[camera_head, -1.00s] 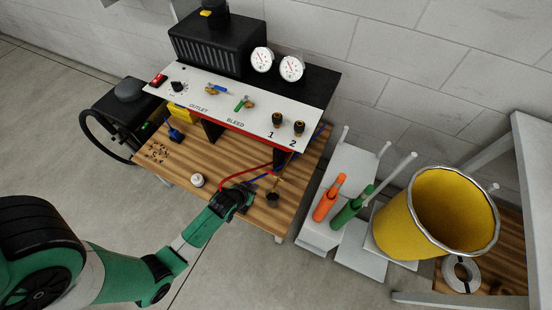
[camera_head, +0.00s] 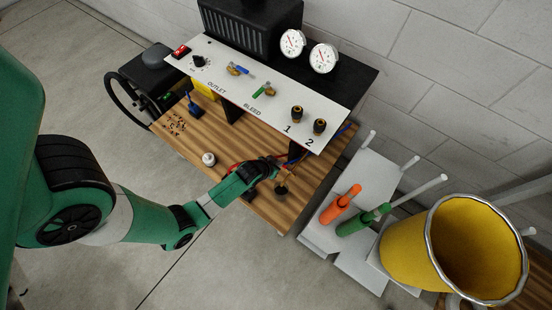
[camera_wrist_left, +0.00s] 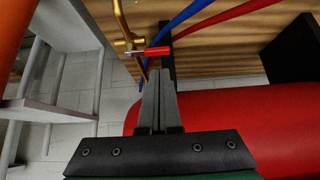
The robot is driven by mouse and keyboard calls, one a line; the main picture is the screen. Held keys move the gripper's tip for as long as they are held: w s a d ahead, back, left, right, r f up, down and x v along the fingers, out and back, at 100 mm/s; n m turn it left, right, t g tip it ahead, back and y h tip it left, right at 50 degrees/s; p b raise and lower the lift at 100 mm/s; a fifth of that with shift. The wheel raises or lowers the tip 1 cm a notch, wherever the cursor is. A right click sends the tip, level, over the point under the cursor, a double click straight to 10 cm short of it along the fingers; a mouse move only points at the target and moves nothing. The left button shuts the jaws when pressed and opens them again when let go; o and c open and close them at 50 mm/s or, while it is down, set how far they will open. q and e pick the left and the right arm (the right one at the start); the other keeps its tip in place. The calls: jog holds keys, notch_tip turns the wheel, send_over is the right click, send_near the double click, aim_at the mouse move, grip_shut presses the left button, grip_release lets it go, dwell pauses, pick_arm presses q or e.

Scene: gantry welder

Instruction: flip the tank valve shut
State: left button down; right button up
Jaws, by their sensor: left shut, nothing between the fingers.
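A red lever (camera_wrist_left: 158,51) sits on a brass pipe fitting (camera_wrist_left: 124,28) in the left wrist view, and I take it to be the tank valve. My left gripper (camera_head: 275,168) is shut and empty over the front right of the wooden bench. In the left wrist view its closed fingertips (camera_wrist_left: 160,75) point toward the lever, just below it in the picture; I cannot tell whether they touch. In the head view the gripper largely hides this spot, beside a dark cup (camera_head: 281,188). My right gripper is not in view.
The white panel (camera_head: 220,75) carries a blue-handled OUTLET valve (camera_head: 240,70) and a green-handled BLEED valve (camera_head: 264,91). Blue (camera_wrist_left: 190,14) and red (camera_wrist_left: 225,17) hoses run close by. A large red rounded surface (camera_wrist_left: 225,120) lies beside my fingers. A yellow bucket (camera_head: 405,255) stands right.

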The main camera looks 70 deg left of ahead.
aim_at(286, 168)
pick_arm(q)
jog(key=b+x, duration=0.3)
jog(key=x, duration=0.3)
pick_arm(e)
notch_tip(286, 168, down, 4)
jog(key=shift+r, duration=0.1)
pick_arm(q)
jog(key=shift+s+r, duration=0.1)
jog(key=shift+s, duration=0.05)
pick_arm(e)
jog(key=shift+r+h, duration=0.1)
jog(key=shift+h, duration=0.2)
pick_arm(q)
jog(key=shift+p, duration=0.3)
jog(key=shift+d, duration=0.1)
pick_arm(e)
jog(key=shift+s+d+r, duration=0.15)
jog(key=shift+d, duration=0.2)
